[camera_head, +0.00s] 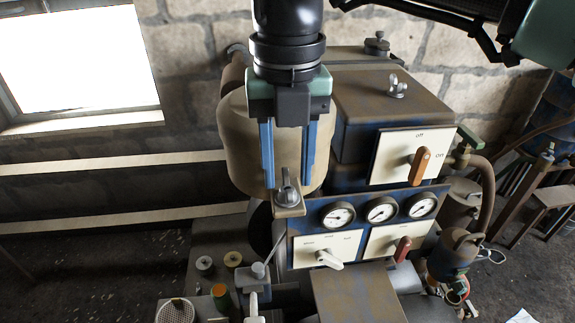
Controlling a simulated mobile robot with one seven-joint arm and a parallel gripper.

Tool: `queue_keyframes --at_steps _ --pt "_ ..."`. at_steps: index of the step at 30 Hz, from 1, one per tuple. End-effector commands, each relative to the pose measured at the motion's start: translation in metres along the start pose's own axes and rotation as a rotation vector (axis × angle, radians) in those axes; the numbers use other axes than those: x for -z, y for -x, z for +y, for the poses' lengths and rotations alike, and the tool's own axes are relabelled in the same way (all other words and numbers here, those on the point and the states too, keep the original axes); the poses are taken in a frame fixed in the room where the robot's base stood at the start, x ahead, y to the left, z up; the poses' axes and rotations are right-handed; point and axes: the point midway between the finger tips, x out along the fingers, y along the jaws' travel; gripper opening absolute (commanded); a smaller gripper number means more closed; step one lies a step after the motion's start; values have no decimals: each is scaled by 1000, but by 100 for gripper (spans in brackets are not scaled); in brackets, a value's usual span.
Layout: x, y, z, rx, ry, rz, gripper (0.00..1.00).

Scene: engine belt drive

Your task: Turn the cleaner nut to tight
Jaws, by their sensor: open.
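A metal wing-type nut (397,86) sits on top of the brown-blue box housing (370,95), right of my gripper. It looks most like the cleaner nut, but no label on it is readable. My gripper (288,178) points down, its two blue fingers apart with nothing clearly held. It appears in front of the tan drum (240,145), left of the housing. A grey knob on a small plate (289,208) shows at and below the fingertips. I cannot tell whether the fingers are around it or only in front of it.
A white panel with an orange-brown lever (419,167) is on the housing's front. Below are several gauges (381,210), a white lever (329,259) and a red lever (402,249). A dark capped fitting (376,44) stands behind. Small parts (221,296) lie at lower left.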

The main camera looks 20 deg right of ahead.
Motion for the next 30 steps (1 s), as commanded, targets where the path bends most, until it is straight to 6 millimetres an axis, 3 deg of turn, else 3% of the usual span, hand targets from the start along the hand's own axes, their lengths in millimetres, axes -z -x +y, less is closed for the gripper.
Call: queue_keyframes --at_steps 1,16,21,30 --pt "0 14 0 0 0 -1 42" --pt "0 100 0 -1 0 -2 42" --pt "0 112 0 -1 0 -1 42" --pt "0 111 0 -1 0 -2 42"
